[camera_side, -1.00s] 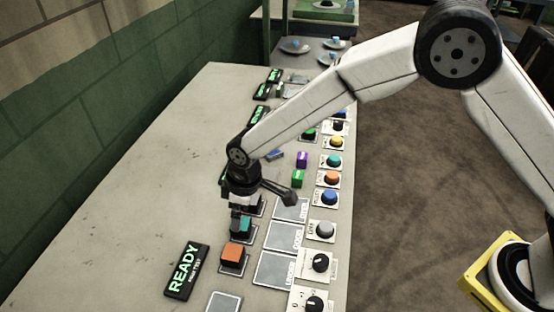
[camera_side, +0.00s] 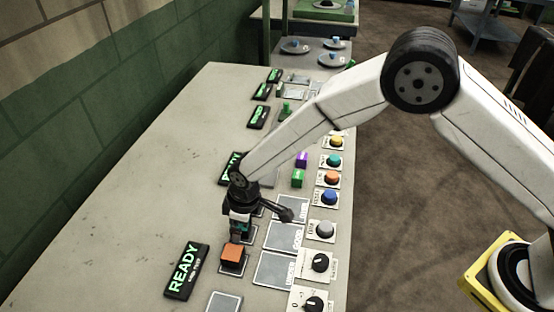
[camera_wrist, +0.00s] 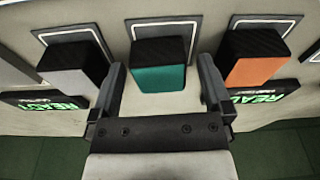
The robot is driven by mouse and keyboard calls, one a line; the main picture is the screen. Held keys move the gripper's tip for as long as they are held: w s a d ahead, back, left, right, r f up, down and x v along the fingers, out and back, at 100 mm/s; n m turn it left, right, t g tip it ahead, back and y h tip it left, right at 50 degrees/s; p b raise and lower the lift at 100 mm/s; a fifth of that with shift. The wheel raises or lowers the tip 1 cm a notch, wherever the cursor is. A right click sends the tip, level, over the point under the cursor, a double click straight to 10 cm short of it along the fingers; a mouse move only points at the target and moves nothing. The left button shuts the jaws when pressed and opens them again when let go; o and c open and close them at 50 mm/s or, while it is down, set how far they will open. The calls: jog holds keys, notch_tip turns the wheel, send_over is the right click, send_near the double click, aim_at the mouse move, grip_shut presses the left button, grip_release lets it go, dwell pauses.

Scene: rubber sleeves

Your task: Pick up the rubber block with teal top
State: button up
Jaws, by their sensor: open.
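The rubber block with teal top (camera_wrist: 160,78) has black sides and stands on a pad with a light outline in the wrist view. My gripper (camera_wrist: 161,66) is open, with one finger to the left of this block and one to the right. Gaps show between block and fingers. In the side view my gripper (camera_side: 240,222) is low over the block, which is mostly hidden; only a little teal shows.
An orange-topped block (camera_wrist: 257,70) stands close to the right finger, and a grey-topped block (camera_wrist: 70,82) stands close to the left finger. READY signs (camera_side: 187,270) lie beside the row. Flat pads (camera_side: 275,268) and a column of buttons and knobs (camera_side: 320,262) line the bench.

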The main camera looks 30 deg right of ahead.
dwell(0.4)
jog(key=c, duration=1.3)
jog(key=shift+r, duration=0.2)
jog(key=shift+r, duration=0.6)
jog(key=s+d+r, duration=0.6)
jog(key=s+r, duration=0.5)
jog(key=s, duration=0.1)
jog(key=shift+s+d+r, duration=0.2)
jog(key=shift+d, duration=0.05)
